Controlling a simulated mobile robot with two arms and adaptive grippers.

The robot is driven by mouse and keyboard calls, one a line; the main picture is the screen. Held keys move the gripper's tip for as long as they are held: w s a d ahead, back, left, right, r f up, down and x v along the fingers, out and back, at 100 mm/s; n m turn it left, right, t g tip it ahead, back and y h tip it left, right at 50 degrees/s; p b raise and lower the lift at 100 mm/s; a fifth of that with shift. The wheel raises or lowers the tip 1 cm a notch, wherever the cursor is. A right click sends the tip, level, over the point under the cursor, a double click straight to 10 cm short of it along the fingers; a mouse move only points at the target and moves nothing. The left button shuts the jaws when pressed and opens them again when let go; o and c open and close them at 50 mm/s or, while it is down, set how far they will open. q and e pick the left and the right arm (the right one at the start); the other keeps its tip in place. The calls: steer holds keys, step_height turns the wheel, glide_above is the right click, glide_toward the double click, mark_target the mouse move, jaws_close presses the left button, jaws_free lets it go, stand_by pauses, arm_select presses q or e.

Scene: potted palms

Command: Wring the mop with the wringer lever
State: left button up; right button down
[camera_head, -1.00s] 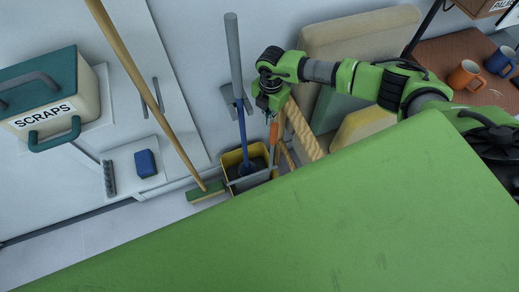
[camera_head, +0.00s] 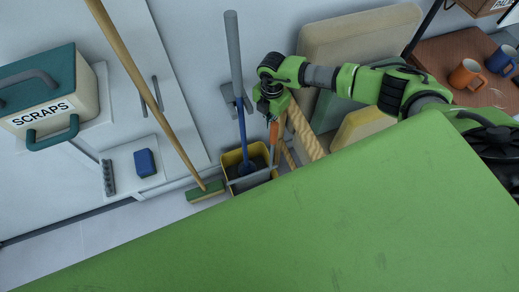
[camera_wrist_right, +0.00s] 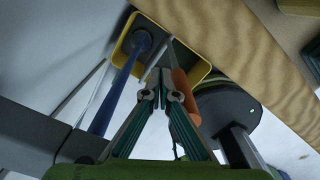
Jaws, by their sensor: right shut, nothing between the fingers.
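The mop (camera_head: 242,125) stands in a yellow bucket (camera_head: 229,160), its handle blue below and grey above. The wringer lever (camera_head: 274,133) has an orange grip and rises from the bucket's right side. My right gripper (camera_head: 270,117) is just above the orange grip. In the right wrist view the gripper (camera_wrist_right: 162,97) is shut and empty. The orange grip (camera_wrist_right: 186,92) shows beside its fingers, on the right; whether they touch is unclear. The yellow bucket (camera_wrist_right: 196,66) and blue mop handle (camera_wrist_right: 113,100) lie beyond. My left gripper is not in view.
A broom (camera_head: 150,95) with a green head leans left of the bucket. A twisted tan post (camera_head: 303,132) and a cushioned seat (camera_head: 350,38) stand close on the right. A scraps bin (camera_head: 85,100) and a blue sponge (camera_head: 146,163) are at left.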

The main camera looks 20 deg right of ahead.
mark_target(275, 133)
steer(key=shift+s+a+f+p, duration=0.1)
steer(key=shift+s+p, duration=1)
steer(key=shift+s, duration=0.45)
steer(key=shift+s+p, duration=0.45)
steer(key=shift+s, duration=0.2)
steer(key=s+f+p, duration=0.1)
steer(key=s+p, duration=0.4)
steer(key=s, duration=0.3)
steer(key=shift+s+a+f, duration=0.15)
steer(key=shift+s+a, duration=0.1)
steer(key=shift+s, duration=0.05)
steer(key=shift+s+p, duration=0.25)
steer(key=shift+p, duration=0.05)
